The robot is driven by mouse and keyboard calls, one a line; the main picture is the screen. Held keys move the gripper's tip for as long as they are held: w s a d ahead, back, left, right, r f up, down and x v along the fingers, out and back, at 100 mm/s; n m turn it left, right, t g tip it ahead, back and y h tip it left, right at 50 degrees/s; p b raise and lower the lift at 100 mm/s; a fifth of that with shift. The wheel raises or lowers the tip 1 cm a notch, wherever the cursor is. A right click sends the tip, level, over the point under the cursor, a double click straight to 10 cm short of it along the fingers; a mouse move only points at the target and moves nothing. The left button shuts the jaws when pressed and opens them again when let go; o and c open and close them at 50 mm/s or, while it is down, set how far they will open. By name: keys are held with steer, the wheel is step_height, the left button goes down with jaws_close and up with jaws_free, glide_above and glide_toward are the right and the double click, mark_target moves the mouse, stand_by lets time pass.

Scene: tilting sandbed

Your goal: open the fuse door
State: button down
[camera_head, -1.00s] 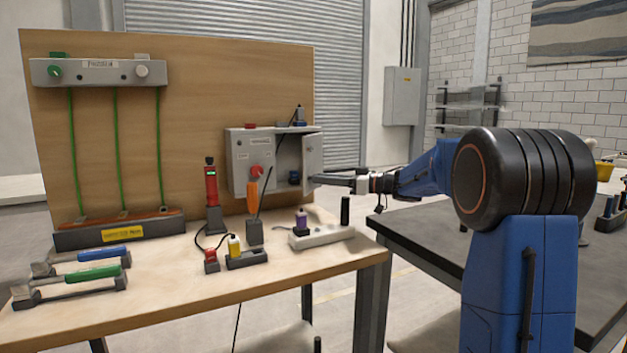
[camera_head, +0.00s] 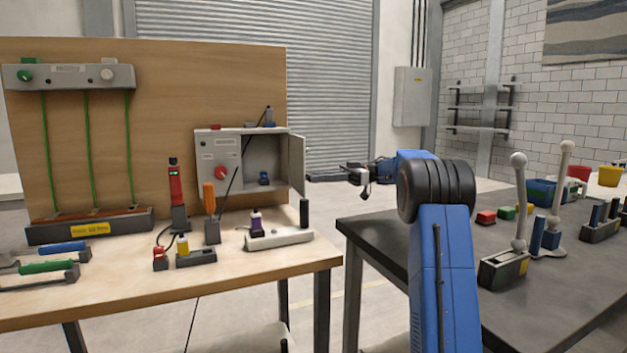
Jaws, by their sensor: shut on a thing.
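The fuse box (camera_head: 218,158) is a grey cabinet on the wooden board, with a red knob on its left half. Its fuse door (camera_head: 297,165) is a grey panel at the right edge of the open compartment (camera_head: 258,160). The door stands swung outward, and the inside of the compartment is in plain view. A small dark blue fuse-like part (camera_head: 264,178) sits inside it.
The workbench (camera_head: 300,262) holds upright tools and small holders below the box. A dark table (camera_head: 440,250) on the right carries coloured blocks, a post stand and bins. A floor gap separates the two tables.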

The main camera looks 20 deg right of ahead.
steer(key=shift+w+d+g, duration=0.2)
steer(key=shift+d+g, duration=0.1)
steer(key=shift+d, duration=0.05)
steer(key=shift+n, duration=0.3)
steer(key=c, duration=1.6)
jaws_free()
steer(key=shift+r, duration=0.1)
step_height(320, 180, up, 10)
steer(key=shift+f, duration=0.1)
